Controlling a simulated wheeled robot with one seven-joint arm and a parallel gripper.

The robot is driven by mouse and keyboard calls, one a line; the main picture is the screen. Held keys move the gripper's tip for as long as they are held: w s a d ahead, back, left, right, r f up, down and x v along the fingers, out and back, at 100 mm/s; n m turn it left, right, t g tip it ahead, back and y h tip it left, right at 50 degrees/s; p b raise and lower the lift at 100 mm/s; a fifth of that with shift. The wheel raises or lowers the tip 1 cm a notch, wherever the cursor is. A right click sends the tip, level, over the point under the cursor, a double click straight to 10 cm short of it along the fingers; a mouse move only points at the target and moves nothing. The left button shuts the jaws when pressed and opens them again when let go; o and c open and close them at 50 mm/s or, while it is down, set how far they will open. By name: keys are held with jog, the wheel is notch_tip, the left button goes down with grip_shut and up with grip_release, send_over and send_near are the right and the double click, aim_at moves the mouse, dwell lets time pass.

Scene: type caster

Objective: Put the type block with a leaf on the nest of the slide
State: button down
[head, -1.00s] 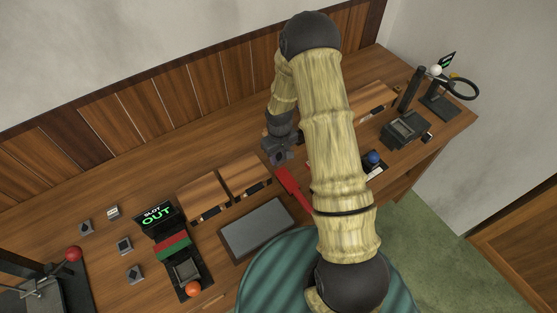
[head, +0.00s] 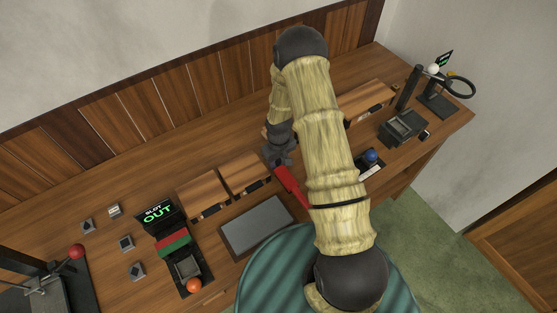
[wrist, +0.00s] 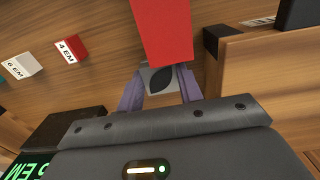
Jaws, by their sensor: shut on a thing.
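My gripper (head: 283,158) is over the middle of the bench, near the inner end of a long red bar (head: 292,189). In the wrist view its two purple-grey fingers (wrist: 160,90) are shut on a small grey type block (wrist: 161,78) with a dark leaf on its face. A red shape (wrist: 163,28), probably the same bar, covers the part beyond the block. In the head view the held block cannot be made out. The dark slide unit with a square nest (head: 186,268) stands at the front left, with an orange knob (head: 194,286); the nest looks empty.
A lit sign reading "SLOT OUT" (head: 156,213) stands behind the slide unit. Several loose blocks (head: 126,243) lie left of it. A grey pad (head: 257,226) lies right of it. Wooden boxes (head: 245,173) stand behind the pad. A blue knob (head: 371,156) is right of my arm.

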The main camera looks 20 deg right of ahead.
aim_at(278, 162)
jog(key=shift+f, duration=0.15)
jog(key=c, duration=0.9)
grip_release()
jog(key=shift+a, duration=0.1)
jog(key=shift+r, duration=0.6)
jog(key=shift+r+b, duration=1.8)
jog(key=shift+r, duration=3.8)
jog(key=shift+r, duration=0.1)
